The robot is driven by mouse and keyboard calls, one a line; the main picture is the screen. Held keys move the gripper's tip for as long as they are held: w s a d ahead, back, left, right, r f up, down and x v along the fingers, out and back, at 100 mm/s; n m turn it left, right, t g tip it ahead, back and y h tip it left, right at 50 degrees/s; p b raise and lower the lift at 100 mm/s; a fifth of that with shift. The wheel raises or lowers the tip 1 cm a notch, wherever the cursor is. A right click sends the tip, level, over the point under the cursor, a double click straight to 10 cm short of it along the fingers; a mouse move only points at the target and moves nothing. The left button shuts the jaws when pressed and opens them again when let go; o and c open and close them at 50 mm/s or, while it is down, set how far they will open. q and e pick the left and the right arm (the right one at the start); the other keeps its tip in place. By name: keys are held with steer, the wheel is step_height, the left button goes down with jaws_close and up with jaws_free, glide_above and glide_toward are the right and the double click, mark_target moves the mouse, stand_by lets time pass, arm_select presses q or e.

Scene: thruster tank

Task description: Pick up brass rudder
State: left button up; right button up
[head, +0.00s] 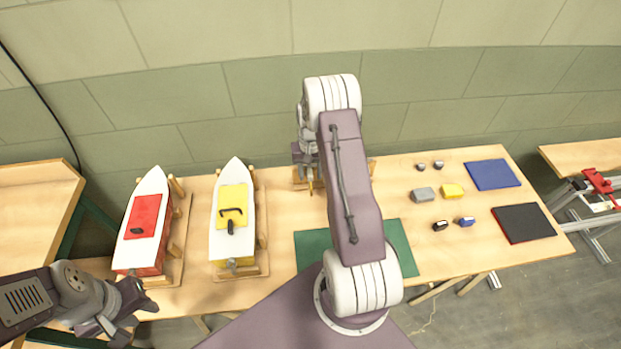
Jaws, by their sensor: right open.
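No brass rudder can be made out for certain. A thin gold-coloured piece (311,187) shows just below my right gripper (309,178); I cannot tell whether it is the rudder or part of the wooden stand there. My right arm reaches over the middle of the table and hides much of that spot. The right gripper is open, at the table's back edge. My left gripper (146,299) is at the table's front left, in front of the red boat; its jaw state is unclear.
A white boat with red deck (144,214) and one with yellow deck (233,205) rest on wooden stands. A green mat (400,250) lies under my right arm. Small blocks, a blue pad (492,174) and a black pad (524,223) lie right.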

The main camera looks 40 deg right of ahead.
mark_target(310, 183)
steer(key=shift+a+f, duration=0.2)
steer(key=shift+f, duration=0.15)
steer(key=f, duration=0.2)
steer(key=f+p, duration=0.1)
steer(key=f, duration=0.1)
steer(key=shift+s+a, duration=0.1)
steer(key=shift+s, duration=0.1)
steer(key=shift+w+f, duration=0.1)
steer(key=shift+f, duration=0.2)
steer(key=shift+r, duration=0.1)
jaws_close()
steer(key=shift+r, duration=0.1)
